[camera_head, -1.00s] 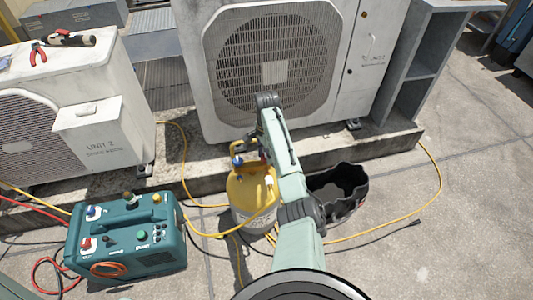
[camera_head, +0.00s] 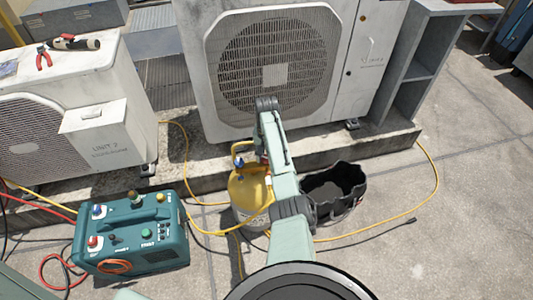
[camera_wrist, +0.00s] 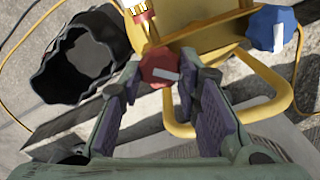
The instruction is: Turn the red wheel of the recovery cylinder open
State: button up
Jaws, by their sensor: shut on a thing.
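The yellow recovery cylinder (camera_head: 247,186) stands upright on the ground, partly hidden by my arm in the head view. In the wrist view its red wheel (camera_wrist: 160,66), with a white mark on it, sits between my fingertips. My gripper (camera_wrist: 159,78) is shut on this red wheel, one finger on each side. A blue wheel (camera_wrist: 271,28) is to the right on the same cylinder, apart from my fingers. A red and brass fitting (camera_wrist: 141,12) is just above the red wheel. In the head view my gripper is hidden behind the arm.
A black open bucket (camera_head: 338,188) stands right of the cylinder; a teal machine (camera_head: 130,240) stands left. Yellow hoses (camera_head: 437,185) lie around them. The condenser (camera_head: 218,100) is behind on a concrete ledge. Open ground is at right.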

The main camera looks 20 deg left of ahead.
jog(key=n+p, duration=0.1)
jog(key=n, duration=0.4)
jog(key=shift+n, duration=0.3)
jog(key=n, duration=0.6)
jog(key=shift+s, duration=0.1)
jog(key=n, duration=0.6)
jog(key=shift+a+n, duration=0.1)
jog(key=shift+n, duration=0.2)
jog(key=shift+o, duration=0.2)
jog(key=n, duration=0.5)
jog(key=shift+s+n, duration=0.1)
jog(key=shift+n, duration=0.3)
jog(key=shift+c, duration=0.2)
jog(key=o, duration=1.2)
jog(key=shift+r, duration=0.15)
notch_tip(320, 180, up, 12)
jog(key=shift+f, duration=0.1)
